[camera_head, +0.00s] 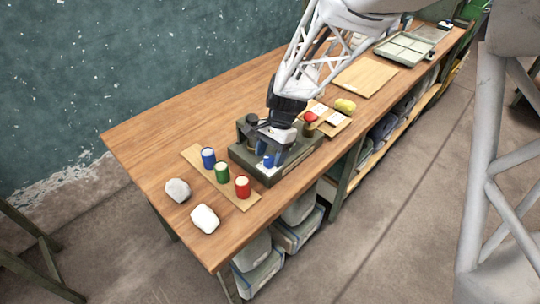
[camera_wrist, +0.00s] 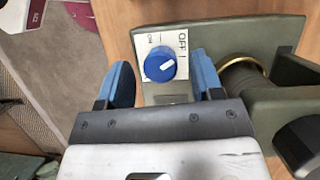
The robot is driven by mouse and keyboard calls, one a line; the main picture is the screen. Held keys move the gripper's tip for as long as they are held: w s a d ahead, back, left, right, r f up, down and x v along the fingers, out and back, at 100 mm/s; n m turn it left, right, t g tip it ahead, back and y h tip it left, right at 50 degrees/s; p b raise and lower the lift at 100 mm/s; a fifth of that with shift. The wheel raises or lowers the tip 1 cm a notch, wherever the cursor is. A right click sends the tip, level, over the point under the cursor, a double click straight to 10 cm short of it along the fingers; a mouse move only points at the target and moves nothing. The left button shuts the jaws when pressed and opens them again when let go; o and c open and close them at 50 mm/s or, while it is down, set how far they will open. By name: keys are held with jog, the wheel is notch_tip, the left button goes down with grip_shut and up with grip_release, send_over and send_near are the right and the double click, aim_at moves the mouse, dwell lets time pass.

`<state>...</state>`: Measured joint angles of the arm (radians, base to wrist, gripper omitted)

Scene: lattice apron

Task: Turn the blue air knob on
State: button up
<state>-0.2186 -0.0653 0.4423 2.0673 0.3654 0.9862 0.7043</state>
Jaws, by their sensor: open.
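The blue air knob (camera_wrist: 160,64) sits on a white plate (camera_wrist: 152,42) marked ON and OFF, on a dark green box (camera_wrist: 222,36). My gripper (camera_wrist: 160,60) is open, with one blue-padded finger on each side of the knob and a gap on both sides. In the head view my gripper (camera_head: 271,158) is low over the green box (camera_head: 244,160), largely covering the knob. Whether the fingers reach down to the knob's depth I cannot tell.
A dark fitting with a brass ring (camera_wrist: 243,68) stands close right of my fingers in the wrist view. A red-topped item (camera_head: 310,117) stands beyond the box.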

jog(key=v, duration=0.7)
dwell(0.5)
jog(key=s+n+t, duration=0.1)
jog(key=n+t, duration=0.1)
jog(key=n, duration=0.2)
jog(key=s+n+t, duration=0.2)
jog(key=n+t, duration=0.1)
jog(key=n, duration=0.2)
jog(key=s+n+t, duration=0.2)
jog(key=n, duration=0.3)
jog(key=shift+s+a+f+t+h, duration=0.1)
jog(key=shift+s+a+t+h, duration=0.15)
jog(key=shift+t+h, duration=0.05)
jog(key=shift+f, duration=0.15)
jog(key=shift+x, duration=3.8)
